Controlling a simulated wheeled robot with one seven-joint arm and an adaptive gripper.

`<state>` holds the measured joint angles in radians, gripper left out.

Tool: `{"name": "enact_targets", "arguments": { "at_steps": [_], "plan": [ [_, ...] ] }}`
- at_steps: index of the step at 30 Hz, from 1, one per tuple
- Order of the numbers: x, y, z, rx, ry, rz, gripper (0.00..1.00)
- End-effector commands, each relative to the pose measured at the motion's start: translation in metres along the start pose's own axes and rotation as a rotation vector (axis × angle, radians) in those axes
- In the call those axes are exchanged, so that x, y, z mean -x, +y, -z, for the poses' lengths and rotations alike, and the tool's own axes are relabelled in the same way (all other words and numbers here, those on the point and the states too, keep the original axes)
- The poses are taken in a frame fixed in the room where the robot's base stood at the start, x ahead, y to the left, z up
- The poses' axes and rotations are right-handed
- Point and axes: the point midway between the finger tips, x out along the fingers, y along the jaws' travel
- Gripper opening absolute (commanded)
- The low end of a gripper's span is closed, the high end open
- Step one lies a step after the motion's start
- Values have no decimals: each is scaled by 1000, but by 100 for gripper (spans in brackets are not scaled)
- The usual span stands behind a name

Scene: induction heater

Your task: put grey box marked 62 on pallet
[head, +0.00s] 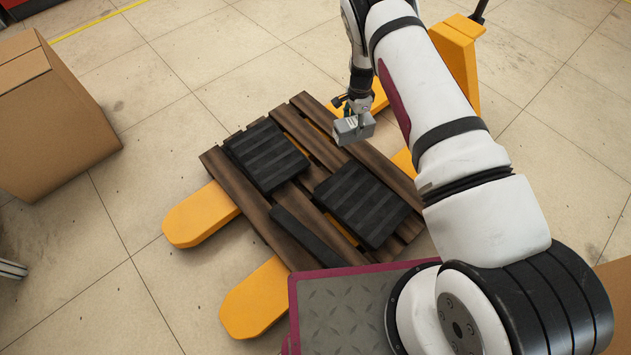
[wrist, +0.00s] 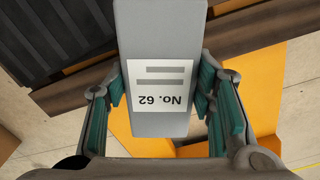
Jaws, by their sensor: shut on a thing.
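The grey box marked 62 (wrist: 163,60) is between the two teal-padded fingers of my gripper (wrist: 162,112) in the wrist view. Its white label reads "No. 62" upside down. In the head view my gripper (head: 350,108) is shut on the grey box (head: 354,129) and holds it over the far right part of the wooden pallet (head: 292,122). I cannot tell the exact gap between box and pallet.
Two black ribbed pads (head: 267,157) and (head: 362,203), and a black bar (head: 306,236), lie on the pallet. A yellow pallet jack (head: 254,297) has its forks under it. A large cardboard box (head: 56,125) stands at the left.

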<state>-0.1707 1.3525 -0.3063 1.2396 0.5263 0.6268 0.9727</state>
Motion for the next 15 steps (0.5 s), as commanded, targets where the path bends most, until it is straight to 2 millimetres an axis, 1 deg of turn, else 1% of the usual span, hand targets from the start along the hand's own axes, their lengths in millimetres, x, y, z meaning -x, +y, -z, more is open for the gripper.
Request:
{"name": "enact_targets", "arguments": {
  "at_steps": [7, 12, 15],
  "plan": [
    [-28, -1, 0, -27, 1, 1, 8],
    [-59, 0, 0, -27, 1, 1, 8],
    [-72, 0, 0, -26, 1, 1, 8]
  ]
}}
